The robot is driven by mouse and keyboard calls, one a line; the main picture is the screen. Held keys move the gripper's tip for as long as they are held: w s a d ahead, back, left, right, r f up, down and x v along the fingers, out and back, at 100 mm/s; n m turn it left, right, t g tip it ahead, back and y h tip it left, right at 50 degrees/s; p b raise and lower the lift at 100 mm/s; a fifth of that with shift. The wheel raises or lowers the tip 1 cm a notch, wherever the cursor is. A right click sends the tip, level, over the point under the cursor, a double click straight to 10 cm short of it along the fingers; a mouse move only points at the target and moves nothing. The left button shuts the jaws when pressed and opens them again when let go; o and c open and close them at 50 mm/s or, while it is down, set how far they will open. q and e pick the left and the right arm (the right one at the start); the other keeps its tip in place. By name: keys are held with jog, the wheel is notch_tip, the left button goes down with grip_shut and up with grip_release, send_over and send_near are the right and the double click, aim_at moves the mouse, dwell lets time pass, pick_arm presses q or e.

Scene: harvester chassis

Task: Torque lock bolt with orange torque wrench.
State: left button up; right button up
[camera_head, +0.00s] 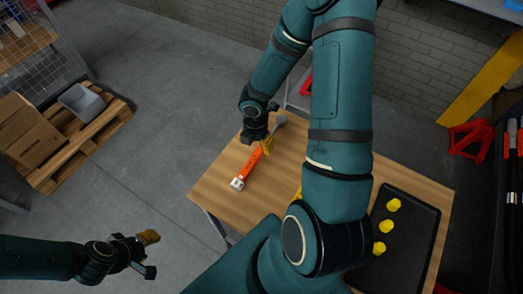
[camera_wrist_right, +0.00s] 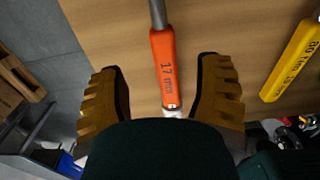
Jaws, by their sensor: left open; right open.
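The orange torque wrench (camera_head: 247,168) lies on the wooden table (camera_head: 215,192), with a grey shaft toward the far edge. In the right wrist view the orange handle (camera_wrist_right: 164,70) is marked "17 mm" and lies between two yellow fingers. My right gripper (camera_head: 266,144) is open, over the wrench near the handle's far end; I cannot tell whether it touches the wrench. My left gripper (camera_head: 148,252) is open and empty, left of the table over the floor. I cannot make out the lock bolt.
A yellow-handled tool (camera_wrist_right: 293,62) lies right of the wrench in the wrist view, largely hidden by my arm in the head view. A black tray (camera_head: 416,222) holds yellow pieces (camera_head: 385,226). A pallet (camera_head: 112,115) with boxes stands on the left floor.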

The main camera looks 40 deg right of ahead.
aim_at(258, 153)
jog(key=shift+s+d+f+b, duration=0.1)
jog(key=shift+f+b, duration=0.6)
jog(key=shift+f, duration=0.9)
jog(key=shift+s+f+b, duration=0.1)
jog(key=shift+f+b, duration=0.55)
jog(key=shift+f, duration=0.9)
jog(key=shift+r, duration=0.1)
grip_shut()
